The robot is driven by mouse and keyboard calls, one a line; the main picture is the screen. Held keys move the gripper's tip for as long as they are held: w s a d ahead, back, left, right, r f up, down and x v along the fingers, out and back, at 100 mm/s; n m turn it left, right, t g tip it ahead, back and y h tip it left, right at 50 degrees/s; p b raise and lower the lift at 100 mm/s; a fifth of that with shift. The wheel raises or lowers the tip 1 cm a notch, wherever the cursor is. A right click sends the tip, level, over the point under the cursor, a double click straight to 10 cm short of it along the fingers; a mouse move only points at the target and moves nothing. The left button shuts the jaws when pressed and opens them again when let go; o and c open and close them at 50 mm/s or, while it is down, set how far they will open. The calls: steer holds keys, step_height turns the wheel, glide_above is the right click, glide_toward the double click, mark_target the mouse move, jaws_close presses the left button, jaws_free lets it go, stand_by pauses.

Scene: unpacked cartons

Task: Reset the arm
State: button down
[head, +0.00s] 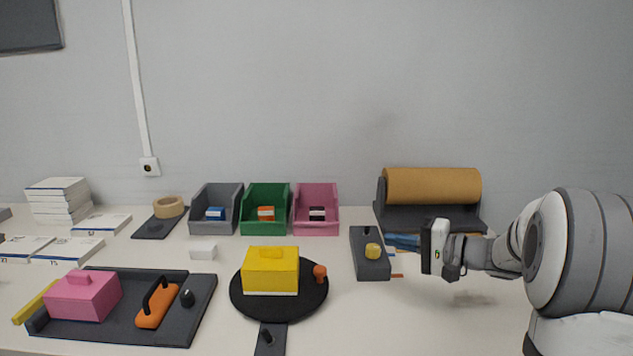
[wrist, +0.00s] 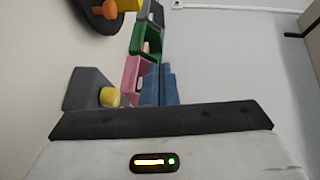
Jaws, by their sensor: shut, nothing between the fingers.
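My arm reaches in from the right in the head view. My gripper (head: 427,247) is held above the right part of the table, pointing left, beside the dark grey block with a yellow knob (head: 374,251). It is shut with nothing in it. In the wrist view the dark edge of my gripper (wrist: 155,120) spans the lower part of the picture.
Grey (head: 229,213), green (head: 253,222) and pink (head: 316,226) bins stand along the wall. A yellow box (head: 270,268) sits on a black disc. A dark tray (head: 203,312) is front left.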

steer(key=s+a+r+n+g+h+p, duration=0.25)
steer(key=s+a+g+p, duration=0.2)
steer(key=s, duration=0.45)
steer(key=s+a+r+n+g+h+p, duration=0.1)
steer(key=s+a+g+h+p, duration=0.3)
steer(key=s, duration=0.5)
steer(key=s+d+r+n+t+h+p, duration=0.2)
steer(key=s+d+h+p, duration=0.4)
steer(key=s, duration=0.4)
steer(key=shift+s+d+r+h+p, duration=0.15)
steer(key=shift+r+h+p, duration=0.3)
steer(key=shift+h+p, duration=0.4)
steer(key=c, duration=2.2)
jaws_free()
